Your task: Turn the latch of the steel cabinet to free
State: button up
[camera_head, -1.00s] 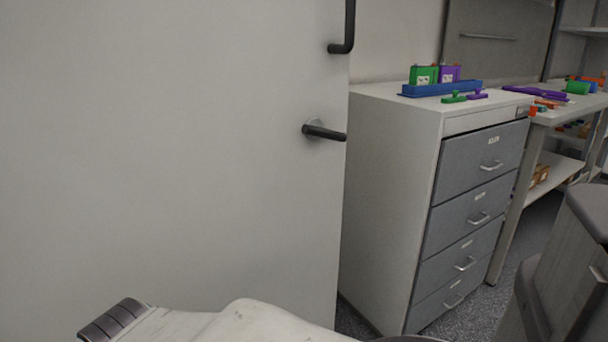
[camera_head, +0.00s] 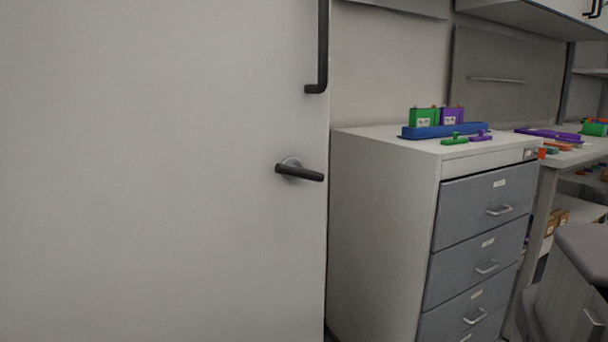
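The steel cabinet (camera_head: 160,200) fills the left half of the view as a large pale flat door. Its latch (camera_head: 300,172) is a dark lever on a round grey plate near the door's right edge. The lever points right and tilts slightly down. A dark vertical bar handle (camera_head: 322,50) is above it on the same door. The door looks closed against its edge, though I cannot see the gap clearly. My gripper is not in view, so its state and its place relative to the latch are hidden.
A drawer unit (camera_head: 382,230) with grey drawers stands right of the cabinet. On it are a blue tray (camera_head: 445,131) with a green block (camera_head: 424,116) and a purple block (camera_head: 453,115), and small green and purple pieces. A bench with shelves is farther right.

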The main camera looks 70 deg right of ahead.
aim_at(291, 168)
jog(key=k+l+u, duration=0.3)
jog(key=u, duration=0.15)
jog(key=k+l+u, duration=0.15)
jog(key=k+u, duration=0.7)
jog(key=k+j+u, duration=0.2)
jog(key=k+u, duration=0.2)
jog(key=k, duration=0.15)
